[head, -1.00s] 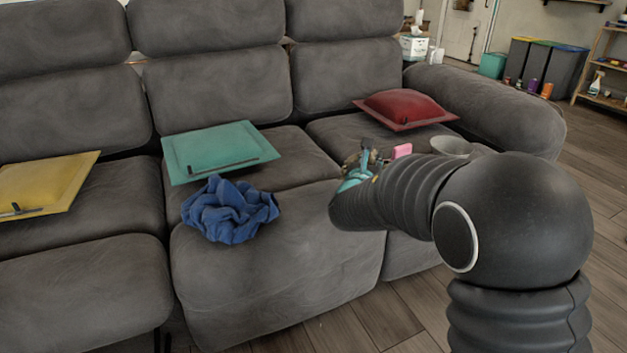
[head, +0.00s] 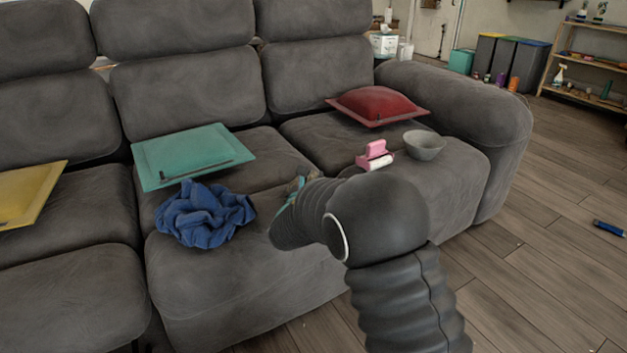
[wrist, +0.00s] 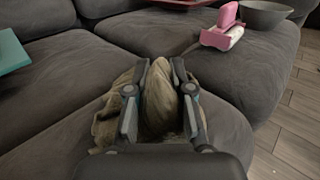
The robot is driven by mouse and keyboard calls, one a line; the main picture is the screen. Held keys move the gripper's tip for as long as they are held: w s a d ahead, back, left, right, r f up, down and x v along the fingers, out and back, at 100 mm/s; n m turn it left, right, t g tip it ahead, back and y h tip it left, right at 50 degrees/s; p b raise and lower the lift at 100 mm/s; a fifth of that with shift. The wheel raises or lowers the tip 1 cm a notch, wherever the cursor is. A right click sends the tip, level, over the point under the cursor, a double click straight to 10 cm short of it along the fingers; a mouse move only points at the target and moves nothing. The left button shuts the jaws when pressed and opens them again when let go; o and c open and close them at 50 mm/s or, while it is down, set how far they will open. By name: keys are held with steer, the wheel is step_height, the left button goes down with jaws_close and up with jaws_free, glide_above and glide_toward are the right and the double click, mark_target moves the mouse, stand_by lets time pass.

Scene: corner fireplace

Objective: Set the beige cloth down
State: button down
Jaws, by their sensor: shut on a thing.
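The beige cloth (wrist: 158,102) is crumpled between the two fingers of my gripper (wrist: 160,110) in the wrist view. The gripper is shut on it, and folds of cloth spread out to the left of the fingers. The cloth is over the grey sofa seat (wrist: 65,95); I cannot tell whether it touches the seat. In the head view my own arm hides most of the gripper (head: 298,186) and nearly all of the cloth.
A blue crumpled cloth (head: 205,214) lies left of my gripper, before a teal cushion (head: 192,155). A pink-and-white lint roller (head: 375,155), a grey bowl (head: 424,145) and a red cushion (head: 377,105) are to the right. A yellow cushion (head: 30,192) is far left.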

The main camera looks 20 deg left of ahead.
steer(key=shift+f, duration=0.15)
steer(key=c, duration=1)
jaws_free()
steer(key=shift+c, duration=0.2)
steer(key=shift+r, duration=0.35)
steer(key=s, duration=0.8)
steer(key=s+d, duration=0.1)
steer(key=s, duration=0.3)
steer(key=shift+f, duration=0.1)
